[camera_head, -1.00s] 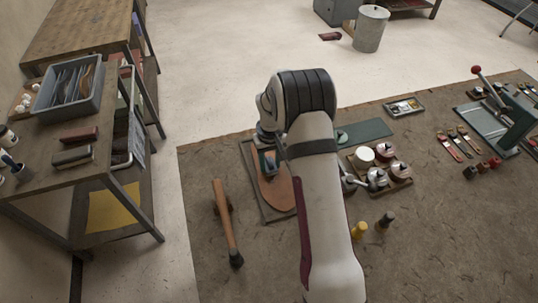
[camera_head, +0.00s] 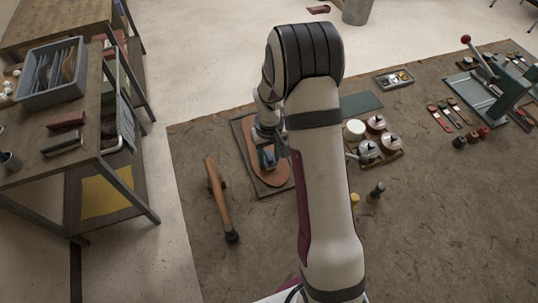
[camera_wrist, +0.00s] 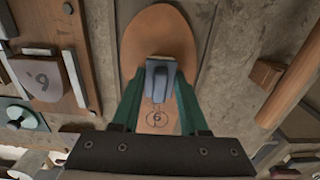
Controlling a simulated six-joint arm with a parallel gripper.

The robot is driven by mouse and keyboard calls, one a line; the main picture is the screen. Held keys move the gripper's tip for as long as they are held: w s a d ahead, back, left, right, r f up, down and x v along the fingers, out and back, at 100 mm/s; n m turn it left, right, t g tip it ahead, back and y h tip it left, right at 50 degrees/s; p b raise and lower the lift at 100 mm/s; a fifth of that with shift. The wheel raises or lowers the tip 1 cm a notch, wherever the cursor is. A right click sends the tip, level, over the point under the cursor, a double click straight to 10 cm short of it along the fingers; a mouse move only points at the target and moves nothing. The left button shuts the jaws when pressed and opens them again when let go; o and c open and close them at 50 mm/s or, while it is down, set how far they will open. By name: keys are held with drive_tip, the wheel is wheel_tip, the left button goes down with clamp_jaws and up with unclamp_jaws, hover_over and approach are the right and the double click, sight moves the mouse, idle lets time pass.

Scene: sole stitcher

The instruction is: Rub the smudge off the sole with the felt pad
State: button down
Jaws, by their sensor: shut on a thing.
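The tan sole (camera_head: 251,135) lies on a dark board on the mat, left of my arm in the head view. It also shows in the wrist view (camera_wrist: 155,30), with a circled number drawn on it. My gripper (camera_head: 268,158), with green fingers in the wrist view (camera_wrist: 160,78), is shut on a small grey-blue felt pad (camera_wrist: 160,66). The pad is over the middle of the sole; I cannot tell if it touches. I see no clear smudge; the pad and fingers cover part of the sole.
A wooden-handled hammer (camera_head: 217,195) lies left of the board. Right of my arm are a tray of round tins (camera_head: 375,140), small bottles (camera_head: 377,190) and a green mat (camera_head: 361,104). A green press (camera_head: 508,92) stands far right. The front of the brown mat is mostly clear.

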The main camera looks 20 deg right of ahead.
drive_tip(key=shift+w, duration=3.5)
drive_tip(key=shift+w+d, duration=0.15)
drive_tip(key=shift+s, duration=4.25)
drive_tip(key=shift+w, duration=4.3)
wheel_tip(320, 180, up, 8)
